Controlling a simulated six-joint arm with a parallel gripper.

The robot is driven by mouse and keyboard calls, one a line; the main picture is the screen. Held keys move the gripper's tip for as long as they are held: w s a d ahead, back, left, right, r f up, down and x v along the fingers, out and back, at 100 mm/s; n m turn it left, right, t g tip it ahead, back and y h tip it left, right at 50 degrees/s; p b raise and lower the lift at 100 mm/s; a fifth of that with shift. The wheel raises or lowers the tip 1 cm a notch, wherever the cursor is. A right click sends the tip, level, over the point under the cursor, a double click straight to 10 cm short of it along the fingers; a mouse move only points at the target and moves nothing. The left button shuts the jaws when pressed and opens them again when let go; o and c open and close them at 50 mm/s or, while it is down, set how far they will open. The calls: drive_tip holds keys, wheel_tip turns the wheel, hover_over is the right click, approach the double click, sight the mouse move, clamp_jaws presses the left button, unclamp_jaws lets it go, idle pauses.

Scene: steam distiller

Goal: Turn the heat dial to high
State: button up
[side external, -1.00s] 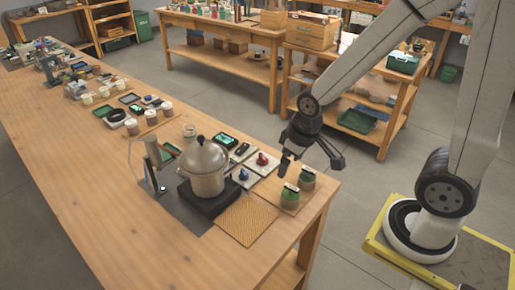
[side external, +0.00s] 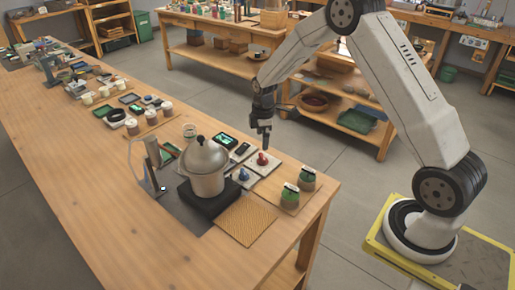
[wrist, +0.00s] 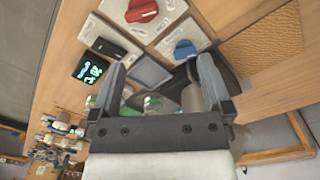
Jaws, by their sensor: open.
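A red dial (side external: 262,158) on a pale square plate stands near the table's right edge, and it shows at the top of the wrist view (wrist: 142,10). A blue dial (side external: 243,174) on a similar plate is nearer the still; it also shows in the wrist view (wrist: 184,48). I cannot read which one is marked for heat, nor any dial markings. My gripper (side external: 266,146) points down just above and behind the red dial. In the wrist view its fingers (wrist: 160,68) are apart with nothing between them, and both dials lie beyond the fingertips.
The metal still (side external: 204,165) stands on a dark base left of the dials. A green-lit display (side external: 223,141) and a black switch (side external: 242,149) sit beside them.

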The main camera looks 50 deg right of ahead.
sight(263, 156)
drive_tip(key=shift+w+d+f+n, duration=0.4)
drive_tip(key=shift+w+d+f, duration=0.05)
drive_tip(key=shift+d+f, duration=0.2)
drive_tip(key=shift+w+d+f+n, duration=0.4)
drive_tip(key=shift+d+f, duration=0.2)
drive_tip(key=shift+d, duration=0.05)
drive_tip(key=shift+f, duration=0.1)
drive_tip(key=shift+f, duration=3.8)
drive_tip(key=c, duration=1.2)
